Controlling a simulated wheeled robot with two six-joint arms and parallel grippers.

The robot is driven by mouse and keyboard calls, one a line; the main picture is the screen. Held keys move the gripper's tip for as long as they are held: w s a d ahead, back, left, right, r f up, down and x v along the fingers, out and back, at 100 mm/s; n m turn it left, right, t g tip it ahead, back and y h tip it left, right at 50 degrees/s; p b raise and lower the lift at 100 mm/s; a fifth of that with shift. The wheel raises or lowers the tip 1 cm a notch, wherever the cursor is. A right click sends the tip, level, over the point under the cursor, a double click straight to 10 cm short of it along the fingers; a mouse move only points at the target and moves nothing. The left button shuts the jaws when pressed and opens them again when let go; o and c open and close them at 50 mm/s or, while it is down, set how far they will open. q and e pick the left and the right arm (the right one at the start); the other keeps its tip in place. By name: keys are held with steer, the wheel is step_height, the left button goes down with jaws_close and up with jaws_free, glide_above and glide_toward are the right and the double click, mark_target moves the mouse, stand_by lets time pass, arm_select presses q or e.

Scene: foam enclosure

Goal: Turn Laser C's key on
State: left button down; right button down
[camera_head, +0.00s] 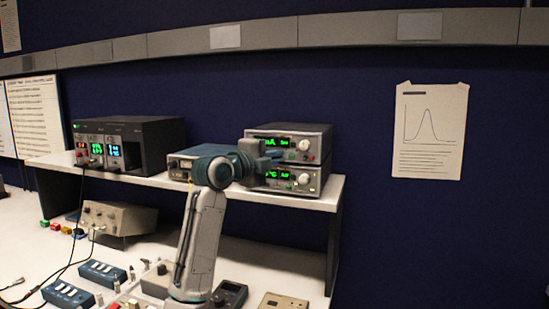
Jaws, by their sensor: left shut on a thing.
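Two stacked grey instruments stand on the right end of the shelf, an upper one (312,133) and a lower one (318,187). Both have green displays and knobs on the front. My left gripper (268,160) is at the left part of the stack's front, its arm coming up from below. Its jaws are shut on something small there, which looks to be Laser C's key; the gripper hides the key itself. I cannot read a Laser C label or tell the key's angle. My right gripper is not in view.
A blue-grey instrument (178,168) stands behind my arm on the shelf (140,178). A black unit (155,138) with several displays is further left. Below, the bench holds a beige box (118,218), blue switch boxes (68,293) and small parts. The right side is open.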

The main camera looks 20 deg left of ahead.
arm_select(q)
steer(key=shift+f, duration=0.1)
stand_by(0.3)
steer(key=c, duration=1.6)
jaws_free()
